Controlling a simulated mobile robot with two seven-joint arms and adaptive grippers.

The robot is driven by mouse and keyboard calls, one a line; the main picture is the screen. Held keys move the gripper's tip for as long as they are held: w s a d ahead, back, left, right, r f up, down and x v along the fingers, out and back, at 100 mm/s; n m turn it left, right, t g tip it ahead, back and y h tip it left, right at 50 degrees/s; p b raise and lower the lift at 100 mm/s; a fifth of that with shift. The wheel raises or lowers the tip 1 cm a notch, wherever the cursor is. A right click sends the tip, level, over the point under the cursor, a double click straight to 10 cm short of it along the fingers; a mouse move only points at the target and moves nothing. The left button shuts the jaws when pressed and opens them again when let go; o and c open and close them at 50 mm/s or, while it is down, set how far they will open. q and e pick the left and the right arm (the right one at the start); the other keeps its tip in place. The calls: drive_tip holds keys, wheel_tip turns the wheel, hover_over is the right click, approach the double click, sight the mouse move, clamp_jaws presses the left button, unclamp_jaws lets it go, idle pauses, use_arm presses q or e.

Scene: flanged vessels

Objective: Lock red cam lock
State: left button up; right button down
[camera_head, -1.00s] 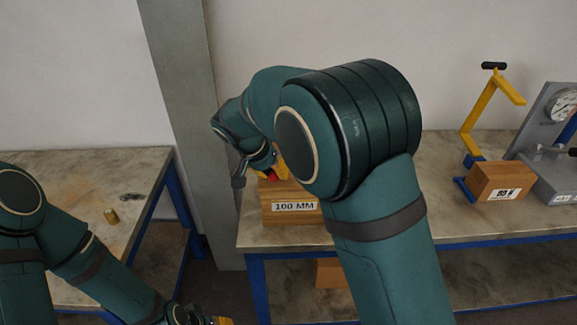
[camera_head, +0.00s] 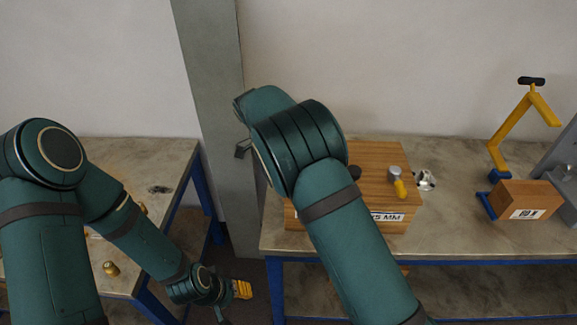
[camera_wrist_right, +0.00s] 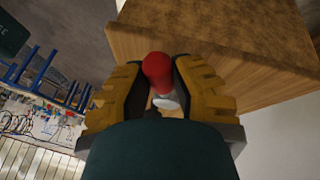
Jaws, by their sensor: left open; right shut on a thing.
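The red cam lock handle (camera_wrist_right: 157,72) shows in the right wrist view, between the two yellow finger pads of my right gripper (camera_wrist_right: 160,85), which is shut on it. A pale metal part is just below it, against the wooden block (camera_wrist_right: 225,75). My left gripper (camera_head: 241,289) is open and empty, low in front of the gap between the tables.
A wooden block (camera_head: 385,160) labelled "5 MM" at its visible end carries a yellow-handled lock (camera_head: 399,183). A silver fitting (camera_head: 425,180) lies beside it. A yellow-armed stand (camera_head: 510,135) and small block (camera_head: 525,200) are right. A brass piece (camera_head: 111,268) sits on the left table.

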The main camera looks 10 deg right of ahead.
drive_tip(key=shift+w+d+f+m+g+y+p, duration=0.1)
drive_tip(key=shift+w+m+g+y+p, duration=0.1)
drive_tip(key=shift+w+m+g+p, duration=0.35)
drive_tip(key=shift+w+m+g+y+p, duration=0.1)
drive_tip(key=shift+w+m+y+p, duration=0.2)
drive_tip(key=shift+m, duration=0.55)
drive_tip(key=shift+s, duration=0.1)
drive_tip(key=c, duration=0.8)
unclamp_jaws()
drive_tip(key=shift+o, duration=0.2)
drive_tip(key=v, duration=0.7)
drive_tip(key=shift+r, duration=0.2)
